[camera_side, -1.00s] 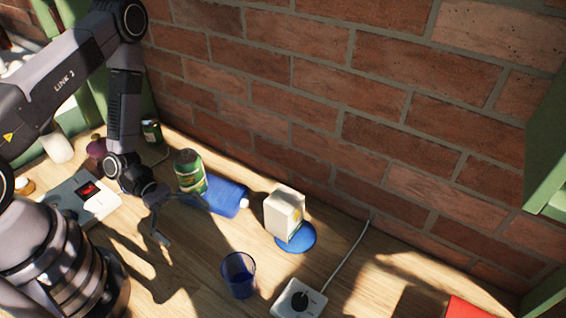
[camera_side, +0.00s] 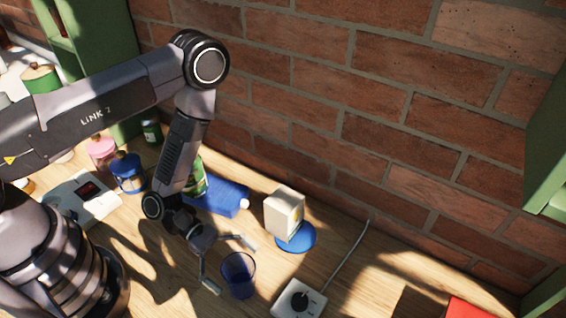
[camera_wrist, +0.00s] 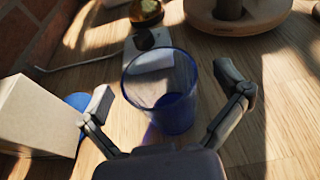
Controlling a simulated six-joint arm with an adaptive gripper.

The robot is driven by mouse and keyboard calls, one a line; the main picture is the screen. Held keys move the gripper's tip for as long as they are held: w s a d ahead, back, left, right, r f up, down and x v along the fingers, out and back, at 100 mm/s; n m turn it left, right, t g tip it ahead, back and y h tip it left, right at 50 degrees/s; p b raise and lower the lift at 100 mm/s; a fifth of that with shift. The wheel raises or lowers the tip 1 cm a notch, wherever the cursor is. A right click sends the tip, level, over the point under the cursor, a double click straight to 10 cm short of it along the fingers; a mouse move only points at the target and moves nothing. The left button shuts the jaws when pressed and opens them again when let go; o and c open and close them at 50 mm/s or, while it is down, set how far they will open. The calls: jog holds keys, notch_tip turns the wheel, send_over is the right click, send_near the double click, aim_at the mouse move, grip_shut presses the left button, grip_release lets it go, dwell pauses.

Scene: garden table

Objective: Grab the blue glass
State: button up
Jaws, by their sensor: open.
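The blue glass (camera_side: 239,276) stands upright on the wooden table in the side view. It is see-through and also shows in the middle of the wrist view (camera_wrist: 161,95). My gripper (camera_side: 233,264) is open and low over the table, just left of the glass. In the wrist view the fingers of my gripper (camera_wrist: 172,92) are spread, one on each side of the glass, with the glass ahead of the palm. Nothing is held. I cannot tell whether a finger touches the glass.
A white carton (camera_side: 284,213) stands by a blue disc (camera_side: 297,238), close to one finger. A white socket box (camera_side: 298,300) with a cable is right of the glass. A brick wall (camera_side: 400,110) bounds the back.

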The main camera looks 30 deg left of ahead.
jog(key=shift+d, duration=0.1)
jog(key=c, duration=1.3)
